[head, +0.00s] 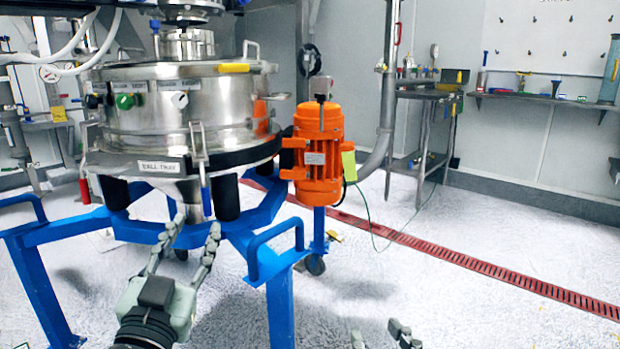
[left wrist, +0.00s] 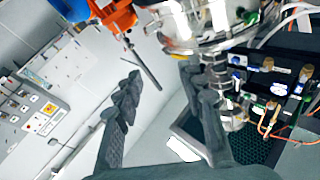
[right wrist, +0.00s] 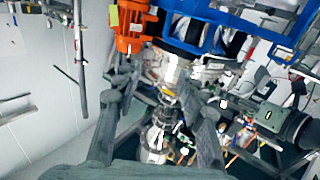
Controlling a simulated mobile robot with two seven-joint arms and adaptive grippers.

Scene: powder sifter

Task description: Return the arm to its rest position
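My left gripper (head: 197,226) is in front of the sifter's blue frame, below the steel vessel, with its two fingers pointing up and spread apart. In the left wrist view its fingers (left wrist: 162,82) are apart with nothing between them. My right gripper (head: 379,334) shows only its fingertips at the bottom edge of the head view, right of the blue frame. In the right wrist view its fingers (right wrist: 158,104) are spread and empty. The steel sifter (head: 180,105) stands at the left on the blue frame (head: 281,300).
An orange motor (head: 319,125) is fixed at the sifter's right side. A small steel table (head: 428,95) and a wall shelf (head: 540,99) stand at the back right. A red floor drain (head: 480,265) crosses the open white floor on the right.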

